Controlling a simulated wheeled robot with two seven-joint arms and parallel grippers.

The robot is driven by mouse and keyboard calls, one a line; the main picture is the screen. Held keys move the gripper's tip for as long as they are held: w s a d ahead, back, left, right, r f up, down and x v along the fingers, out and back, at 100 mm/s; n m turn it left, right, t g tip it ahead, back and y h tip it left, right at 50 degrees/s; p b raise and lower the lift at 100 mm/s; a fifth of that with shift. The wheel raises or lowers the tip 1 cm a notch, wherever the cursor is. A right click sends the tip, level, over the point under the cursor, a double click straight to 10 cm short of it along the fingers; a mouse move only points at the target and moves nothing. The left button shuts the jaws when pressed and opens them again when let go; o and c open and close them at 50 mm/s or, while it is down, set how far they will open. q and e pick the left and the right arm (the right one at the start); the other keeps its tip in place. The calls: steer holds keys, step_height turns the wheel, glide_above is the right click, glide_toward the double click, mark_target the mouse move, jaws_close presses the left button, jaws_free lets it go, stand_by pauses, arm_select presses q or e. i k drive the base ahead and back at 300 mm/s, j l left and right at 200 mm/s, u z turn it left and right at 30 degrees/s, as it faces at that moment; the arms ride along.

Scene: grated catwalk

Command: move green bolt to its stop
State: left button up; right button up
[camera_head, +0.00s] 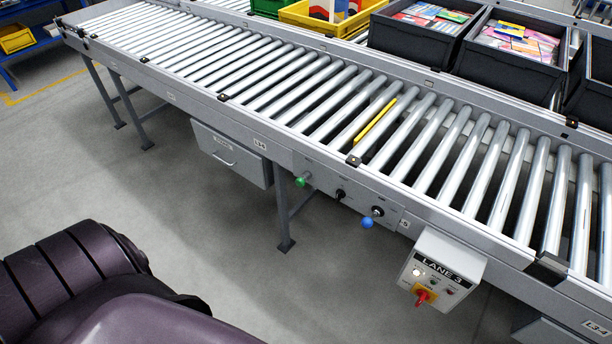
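The green bolt (302,180) is a small green-knobbed part on the side rail of a roller conveyor (262,143), left of a black knob (340,194) and a blue knob (367,222). The blue knob hangs lower than the other two. The green bolt's stop cannot be made out at this size. Neither of my grippers is in view, and nothing touches the green bolt.
A yellow bar (375,122) lies between rollers. A LANE 3 control box (441,270) with a red switch hangs right of the knobs. A grey drawer box (231,153) and a leg (284,212) are below left.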

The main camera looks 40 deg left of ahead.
mark_target(300, 182)
steer(key=u, duration=1.15)
